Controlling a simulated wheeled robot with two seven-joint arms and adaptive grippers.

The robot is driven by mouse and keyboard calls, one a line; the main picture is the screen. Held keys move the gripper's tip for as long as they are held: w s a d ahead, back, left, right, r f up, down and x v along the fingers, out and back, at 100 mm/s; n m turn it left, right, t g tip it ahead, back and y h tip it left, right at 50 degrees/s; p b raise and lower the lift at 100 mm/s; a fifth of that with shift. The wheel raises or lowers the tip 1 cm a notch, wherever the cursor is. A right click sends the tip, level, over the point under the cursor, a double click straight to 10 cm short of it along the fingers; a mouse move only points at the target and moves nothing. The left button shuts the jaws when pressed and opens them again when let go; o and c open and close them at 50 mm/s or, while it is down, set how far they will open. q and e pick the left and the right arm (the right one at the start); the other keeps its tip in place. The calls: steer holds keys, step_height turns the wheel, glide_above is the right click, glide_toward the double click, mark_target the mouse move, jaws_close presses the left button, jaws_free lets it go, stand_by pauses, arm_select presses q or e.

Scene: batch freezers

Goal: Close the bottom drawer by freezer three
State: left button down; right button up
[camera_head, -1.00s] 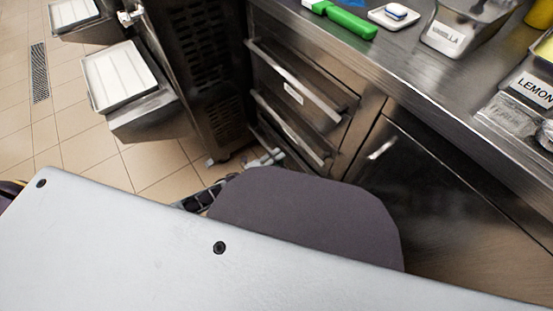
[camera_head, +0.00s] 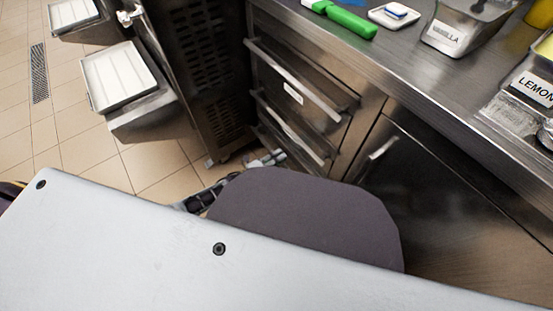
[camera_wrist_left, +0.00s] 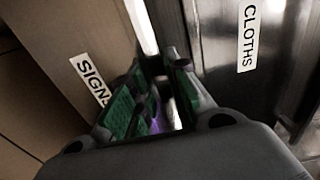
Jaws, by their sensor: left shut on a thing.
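The drawer stack (camera_head: 305,80) stands under the steel counter, and its upper two drawers look shut. The bottom drawer is mostly hidden in the head view. In the left wrist view its front (camera_wrist_left: 62,45) carries a SIGNS label. The drawer above it (camera_wrist_left: 228,95) carries a CLOTHS label. My left gripper (camera_head: 268,158) is low at the foot of the stack. In the wrist view the gripper (camera_wrist_left: 158,105) is shut on the bottom drawer's bright handle bar (camera_wrist_left: 140,24). How far the drawer stands out is hard to tell. My right gripper is out of view.
A dark freezer with vents (camera_head: 205,85) stands left of the drawers. A shelf with a white tray (camera_head: 118,75) juts out over the tiled floor. A cupboard door (camera_head: 425,190) is right of the stack. Tubs and a green-handled tool (camera_head: 345,20) are on the counter.

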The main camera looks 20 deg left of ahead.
arm_select(q)
steer(key=shift+b+x, duration=0.3)
steer(key=shift+x, duration=0.7)
steer(key=c, duration=1.4)
jaws_free()
steer(key=shift+w+d, duration=0.1)
steer(key=shift+o, duration=0.2)
steer(key=v, duration=1.2)
